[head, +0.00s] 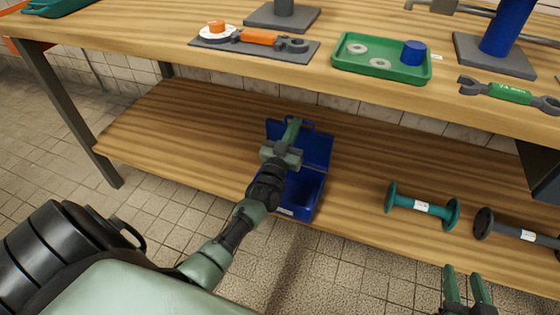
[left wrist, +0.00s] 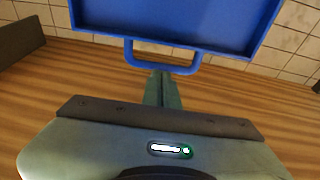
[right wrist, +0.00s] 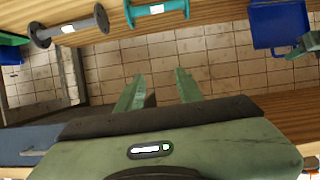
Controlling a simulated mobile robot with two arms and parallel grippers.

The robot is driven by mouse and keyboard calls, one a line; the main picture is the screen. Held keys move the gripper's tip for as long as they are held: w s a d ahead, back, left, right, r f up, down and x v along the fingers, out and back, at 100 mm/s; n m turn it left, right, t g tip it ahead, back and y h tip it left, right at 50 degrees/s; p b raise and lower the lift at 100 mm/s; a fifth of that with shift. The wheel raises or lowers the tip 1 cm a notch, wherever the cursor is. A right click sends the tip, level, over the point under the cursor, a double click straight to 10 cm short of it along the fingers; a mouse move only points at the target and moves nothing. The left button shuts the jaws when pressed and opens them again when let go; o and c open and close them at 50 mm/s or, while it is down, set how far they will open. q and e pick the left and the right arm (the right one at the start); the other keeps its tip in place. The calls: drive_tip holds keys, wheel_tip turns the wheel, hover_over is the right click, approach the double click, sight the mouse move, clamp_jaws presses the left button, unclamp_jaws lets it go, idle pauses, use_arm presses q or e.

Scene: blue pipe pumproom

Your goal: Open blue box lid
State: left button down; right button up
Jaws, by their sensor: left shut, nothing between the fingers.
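The blue box (head: 302,196) stands on the lower wooden shelf, and its inside is partly visible behind my left arm. Its lid (head: 317,150) is swung up and stands raised at the back. In the left wrist view the lid (left wrist: 170,22) fills the top, with its loop handle (left wrist: 164,68) close to my fingertips. My left gripper (head: 295,122) is shut and empty in front of the raised lid; I cannot tell whether it touches the handle. My right gripper (head: 467,270) is open and empty, in front of the shelf, far right of the box.
A teal spool (head: 422,206) and a dark grey spool (head: 515,232) lie on the shelf to the right. The upper tabletop (head: 150,40) overhangs the shelf, holding a green tray (head: 345,62) and wrenches. The shelf left of the box is clear.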

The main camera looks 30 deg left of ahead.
use_arm(q)
drive_tip(key=w+p, duration=0.1)
drive_tip(key=g+p, duration=0.1)
drive_tip(key=w+p, duration=0.1)
drive_tip(key=shift+w+a+r+p, duration=0.15)
drive_tip(key=shift+w+a+p, duration=0.1)
drive_tip(key=shift+w+p, duration=0.05)
use_arm(e)
drive_tip(key=s+d+f+g+h, duration=0.1)
drive_tip(key=s+d+f+g, duration=0.1)
drive_tip(key=s+f+g, duration=0.2)
drive_tip(key=s+d+f+g+h, duration=0.1)
drive_tip(key=s+d+f+g, duration=0.2)
drive_tip(key=s, duration=0.8)
wheel_tip(320, 180, down, 2)
drive_tip(key=g, duration=0.2)
drive_tip(key=shift+s+d+f+m+g+h, duration=0.2)
drive_tip(key=shift+d+m+g+h, duration=0.1)
drive_tip(key=shift+g, duration=0.1)
